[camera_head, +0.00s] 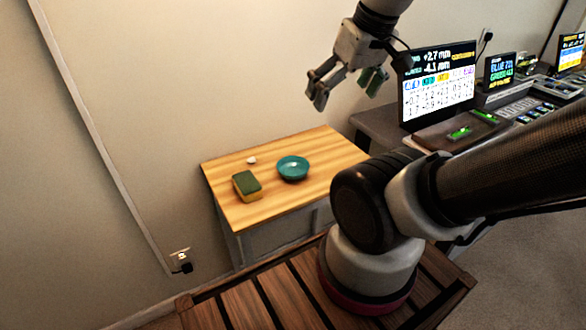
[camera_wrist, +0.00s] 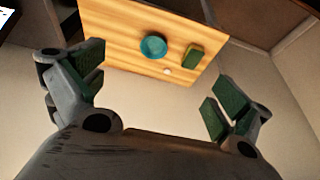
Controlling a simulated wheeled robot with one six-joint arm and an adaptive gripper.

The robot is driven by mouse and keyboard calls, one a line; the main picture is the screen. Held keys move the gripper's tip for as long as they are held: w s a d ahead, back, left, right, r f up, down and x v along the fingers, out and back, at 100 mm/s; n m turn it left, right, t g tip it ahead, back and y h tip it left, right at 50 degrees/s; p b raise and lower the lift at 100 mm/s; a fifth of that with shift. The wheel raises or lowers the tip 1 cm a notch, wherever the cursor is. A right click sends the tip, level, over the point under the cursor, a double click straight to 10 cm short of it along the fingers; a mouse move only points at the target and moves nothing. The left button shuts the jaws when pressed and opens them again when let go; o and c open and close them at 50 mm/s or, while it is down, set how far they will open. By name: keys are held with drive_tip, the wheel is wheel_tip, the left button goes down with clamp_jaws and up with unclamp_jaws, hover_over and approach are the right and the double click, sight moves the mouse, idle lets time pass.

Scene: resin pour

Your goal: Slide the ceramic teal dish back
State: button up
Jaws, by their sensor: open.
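The teal dish (camera_head: 293,168) is a small round bowl, upright near the middle of a light wooden table (camera_head: 285,207). It also shows in the wrist view (camera_wrist: 154,46), on the same table top (camera_wrist: 112,22). My gripper (camera_head: 344,92) is open and empty, high above the table and apart from the dish. In the wrist view the two green-padded fingers (camera_wrist: 157,88) are spread wide, with nothing between the pads.
A green and yellow sponge (camera_head: 246,186) lies left of the dish in the head view. A small white piece (camera_head: 252,160) lies behind the sponge. A desk with a monitor (camera_head: 438,88) and equipment stands to the right. The wall is behind the table.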

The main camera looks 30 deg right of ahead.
drive_tip(key=shift+a+f, duration=0.1)
drive_tip(key=c, duration=0.4)
drive_tip(key=w+f+g, duration=0.1)
drive_tip(key=a+f+g, duration=0.1)
drive_tip(key=f, duration=0.1)
drive_tip(key=w+f, duration=0.1)
drive_tip(key=shift+w+a+f+n+g, duration=0.15)
drive_tip(key=shift+w+f+n+g, duration=0.15)
drive_tip(key=shift+n+g, duration=0.1)
drive_tip(key=c, duration=1.1)
drive_tip(key=w+f+n, duration=0.1)
drive_tip(key=w+f, duration=0.1)
drive_tip(key=w+a+f+n+g, duration=0.1)
drive_tip(key=w+f, duration=0.1)
drive_tip(key=w+a+f+n+g, duration=0.1)
drive_tip(key=w+f, duration=0.1)
drive_tip(key=f, duration=0.1)
drive_tip(key=shift+a, duration=0.2)
clamp_jaws()
drive_tip(key=n, duration=1.4)
hover_over(269, 180)
wheel_tip(269, 180, down, 10)
drive_tip(key=shift+t, duration=0.3)
wheel_tip(269, 180, down, 9)
drive_tip(key=shift+r, duration=0.1)
